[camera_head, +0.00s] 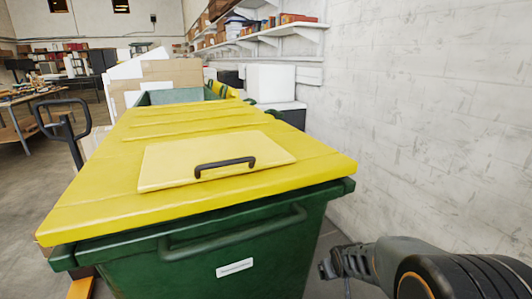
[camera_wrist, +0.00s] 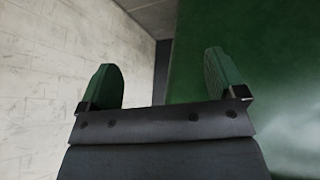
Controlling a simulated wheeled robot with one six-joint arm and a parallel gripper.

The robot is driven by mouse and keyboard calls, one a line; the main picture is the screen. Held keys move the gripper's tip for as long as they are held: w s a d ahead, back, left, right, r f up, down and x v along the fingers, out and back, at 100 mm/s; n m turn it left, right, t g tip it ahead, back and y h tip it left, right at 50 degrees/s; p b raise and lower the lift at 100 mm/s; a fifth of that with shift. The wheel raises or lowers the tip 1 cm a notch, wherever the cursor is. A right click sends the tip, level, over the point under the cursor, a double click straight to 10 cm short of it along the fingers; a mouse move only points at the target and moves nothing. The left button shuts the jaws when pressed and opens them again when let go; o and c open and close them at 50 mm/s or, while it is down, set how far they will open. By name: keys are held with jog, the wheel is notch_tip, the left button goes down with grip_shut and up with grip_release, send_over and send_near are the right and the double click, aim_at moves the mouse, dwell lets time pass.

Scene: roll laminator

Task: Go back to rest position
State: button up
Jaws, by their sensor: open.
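My gripper (camera_wrist: 162,85) is in the wrist view, its two green fingers wide apart with nothing between them. A white wall is to its left and the dark green side of a bin (camera_wrist: 270,60) is to its right. In the head view my arm comes in at the lower right, beside the green bin (camera_head: 200,270) with its yellow lid (camera_head: 100,195). The lid is shut and has a raised panel with a black handle (camera_head: 225,166). My fingertips cannot be made out clearly in the head view. No roll laminator shows.
The white brick wall (camera_head: 430,110) runs close along the right. Shelves with boxes (camera_head: 290,28) hang on it farther back. A white box (camera_head: 270,84) stands behind the bin. A black handle on a post (camera_head: 68,125) stands left of the bin. Open floor (camera_head: 25,210) lies at the left.

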jog(key=s+a+r+g+p, duration=0.1)
jog(key=s+a+r+p, duration=0.1)
jog(key=s+r, duration=0.6)
jog(key=s+a+r+m+g+y+p, duration=0.1)
jog(key=s+r+p, duration=0.3)
jog(key=s+r, duration=0.5)
jog(key=shift+a+r+m+g, duration=0.35)
jog(key=shift+a+r, duration=0.25)
jog(key=shift+a, duration=0.2)
